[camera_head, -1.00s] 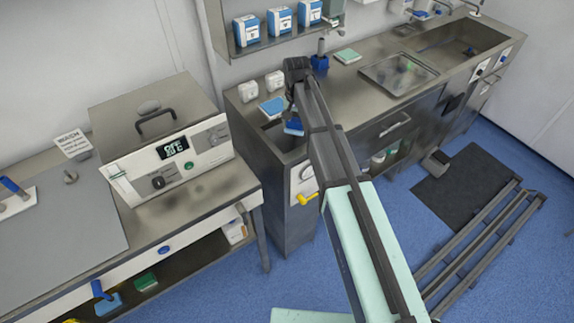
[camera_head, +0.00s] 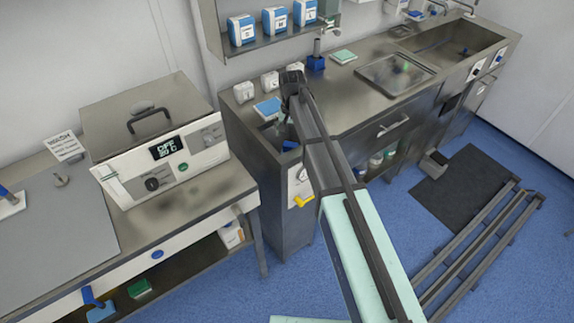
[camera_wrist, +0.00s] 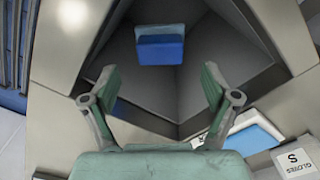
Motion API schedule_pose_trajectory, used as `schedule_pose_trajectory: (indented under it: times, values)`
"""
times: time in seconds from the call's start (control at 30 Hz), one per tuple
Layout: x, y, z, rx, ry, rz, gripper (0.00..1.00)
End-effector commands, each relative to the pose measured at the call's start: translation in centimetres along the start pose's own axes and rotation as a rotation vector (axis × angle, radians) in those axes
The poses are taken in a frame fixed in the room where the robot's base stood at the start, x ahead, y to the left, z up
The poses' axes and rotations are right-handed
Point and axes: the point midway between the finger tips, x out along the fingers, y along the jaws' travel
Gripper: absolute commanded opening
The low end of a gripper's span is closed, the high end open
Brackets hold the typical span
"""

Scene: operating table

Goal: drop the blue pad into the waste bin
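The blue pad (camera_wrist: 160,50) lies down inside the waste bin, a dark square-walled opening (camera_wrist: 222,50) in the steel counter. It sits against one of the inner walls, apart from my fingers. In the head view a blue patch of it (camera_head: 290,146) shows low in the opening, partly hidden by my arm. My gripper (camera_wrist: 160,76) is over the opening with its two green fingers spread wide and nothing between them. In the head view the gripper (camera_head: 284,122) is small and mostly hidden behind my wrist.
A stack of blue pads (camera_head: 268,106) lies on the counter beside the opening, near white glove boxes (camera_head: 244,91). A steel bath (camera_head: 155,140) stands on the left table. A wall shelf (camera_head: 275,41) with blue-and-white boxes hangs above. A steel tray (camera_head: 395,74) is to the right.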

Motion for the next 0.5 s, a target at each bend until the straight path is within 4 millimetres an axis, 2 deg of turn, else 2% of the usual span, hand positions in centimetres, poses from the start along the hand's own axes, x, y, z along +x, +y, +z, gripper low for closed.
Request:
schedule_pose_trajectory:
  times: [0.33,0.5]
  values:
    - [-0.2,0.0,0.0,0.0,0.0,0.0,0.91]
    - [-1.7,0.0,-0.1,0.0,0.002,-0.001,0.91]
